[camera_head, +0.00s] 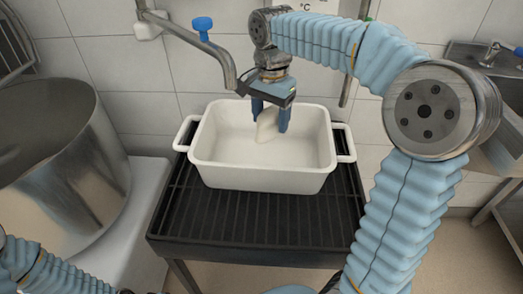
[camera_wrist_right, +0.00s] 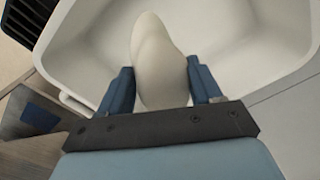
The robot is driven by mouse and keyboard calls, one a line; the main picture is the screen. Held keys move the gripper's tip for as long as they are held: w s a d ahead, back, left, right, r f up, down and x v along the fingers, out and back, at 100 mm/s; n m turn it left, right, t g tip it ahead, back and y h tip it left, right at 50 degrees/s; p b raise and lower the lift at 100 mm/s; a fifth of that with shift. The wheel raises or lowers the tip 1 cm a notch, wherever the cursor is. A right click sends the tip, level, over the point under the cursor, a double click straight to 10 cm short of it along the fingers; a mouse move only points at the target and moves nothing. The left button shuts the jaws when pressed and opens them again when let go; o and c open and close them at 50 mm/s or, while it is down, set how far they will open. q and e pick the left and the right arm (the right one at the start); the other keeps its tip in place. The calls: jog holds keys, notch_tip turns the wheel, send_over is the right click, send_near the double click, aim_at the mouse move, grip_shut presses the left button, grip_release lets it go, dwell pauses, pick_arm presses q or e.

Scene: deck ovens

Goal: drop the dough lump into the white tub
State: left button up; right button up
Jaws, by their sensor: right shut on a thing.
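The white tub (camera_head: 262,181) is a rectangular dish with two side handles. It stands upright on a black slatted rack. My right gripper (camera_head: 269,122) is over the tub, its blue fingers shut on the pale dough lump (camera_head: 266,127). The lump hangs between the fingers at about the tub's opening; I cannot tell its exact height above the floor of the tub. In the right wrist view the dough lump (camera_wrist_right: 158,62) sits between both fingers, with the white tub (camera_wrist_right: 235,50) behind it. Part of my left arm shows at the lower left; its gripper is not visible.
A large steel pot (camera_head: 60,165) stands left of the rack (camera_head: 255,228). A metal pipe with a blue valve handle (camera_head: 202,24) runs along the tiled wall behind the tub. A steel sink (camera_head: 490,75) is at the right. The rack's front part is clear.

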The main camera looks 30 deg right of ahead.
jog(key=shift+f, duration=0.75)
jog(key=o, duration=1.4)
notch_tip(320, 180, up, 14)
jog(key=shift+f, duration=0.1)
